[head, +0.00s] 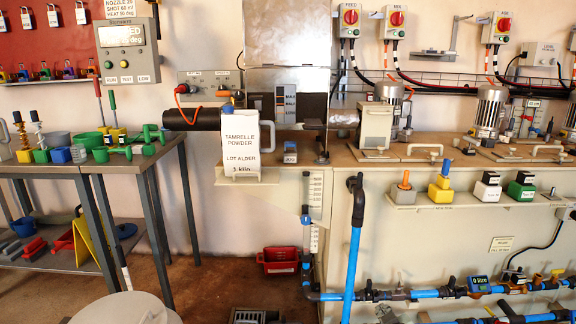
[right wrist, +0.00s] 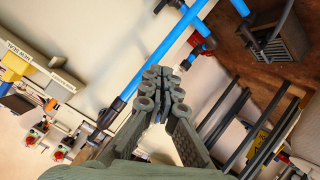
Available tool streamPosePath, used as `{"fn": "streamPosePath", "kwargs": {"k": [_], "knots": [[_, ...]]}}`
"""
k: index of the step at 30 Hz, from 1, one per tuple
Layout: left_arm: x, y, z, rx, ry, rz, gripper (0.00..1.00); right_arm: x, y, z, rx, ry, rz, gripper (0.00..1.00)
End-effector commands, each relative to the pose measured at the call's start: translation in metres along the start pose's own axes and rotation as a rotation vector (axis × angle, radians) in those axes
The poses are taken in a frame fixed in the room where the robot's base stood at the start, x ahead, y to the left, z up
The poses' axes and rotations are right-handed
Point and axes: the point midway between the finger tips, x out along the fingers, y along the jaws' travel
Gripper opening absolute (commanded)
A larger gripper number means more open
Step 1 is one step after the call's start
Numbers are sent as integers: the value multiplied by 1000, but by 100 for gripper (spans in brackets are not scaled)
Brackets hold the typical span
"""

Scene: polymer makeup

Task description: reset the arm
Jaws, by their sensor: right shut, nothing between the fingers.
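My right gripper (right wrist: 165,80) shows in the right wrist view. Its grey fingers are together at the tips, with nothing between them. It points toward a blue pipe (right wrist: 165,55) and a dark floor grate (right wrist: 283,45); I cannot tell how far away they are. I cannot make out the right gripper in the head view. My left gripper is in neither view.
A pale machine cabinet (head: 440,245) fills the right, with an upright blue pipe (head: 353,260) at its front. A white powder bag (head: 241,142) stands on its ledge. Grey tables (head: 160,150) stand left. A red bin (head: 278,260) is on the floor between.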

Motion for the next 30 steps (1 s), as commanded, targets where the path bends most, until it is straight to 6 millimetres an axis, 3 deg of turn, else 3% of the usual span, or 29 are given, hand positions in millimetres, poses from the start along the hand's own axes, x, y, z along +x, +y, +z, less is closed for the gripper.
{"fn": "streamPosePath", "kwargs": {"k": [1,6,12,15,18,21,24,30], "knots": [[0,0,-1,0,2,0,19,-11,-17,38,24,-72,-21,0],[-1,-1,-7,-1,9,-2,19,-59,-64,151,91,-309,-85,0],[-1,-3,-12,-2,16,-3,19,-141,-115,268,157,-583,-166,0],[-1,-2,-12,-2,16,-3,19,-185,-136,313,183,-702,-204,0],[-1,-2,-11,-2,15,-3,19,-221,-150,344,203,-791,-232,0],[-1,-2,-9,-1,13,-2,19,-244,-158,362,215,-848,-252,0],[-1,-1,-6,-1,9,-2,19,-255,-162,370,220,-873,-260,0],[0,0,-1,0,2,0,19,-257,-163,372,221,-879,-262,0]]}}
